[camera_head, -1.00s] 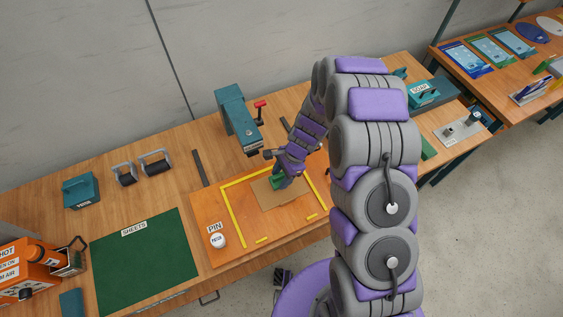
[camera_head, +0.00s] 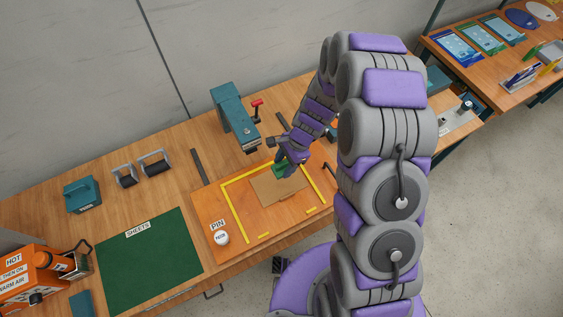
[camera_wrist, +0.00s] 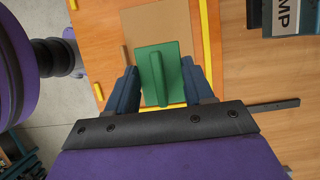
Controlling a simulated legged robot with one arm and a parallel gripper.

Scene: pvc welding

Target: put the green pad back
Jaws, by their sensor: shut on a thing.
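The green pad (camera_wrist: 153,76) has a raised ridge along its middle and sits between the two dark blue fingers of my gripper (camera_wrist: 161,90) in the wrist view. My gripper (camera_head: 284,166) is shut on it. In the head view the green pad (camera_head: 279,168) shows just below the gripper, partly hidden by it. It is over the far edge of a brown sheet (camera_head: 275,192), inside the yellow border on the orange board (camera_head: 212,210). I cannot tell whether the pad touches the sheet or hangs a little above it.
A teal press with a red handle (camera_head: 232,108) stands behind the board. An orange hot-air unit (camera_head: 38,275) is at far left. A dark bar (camera_head: 198,165) lies beside the board.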

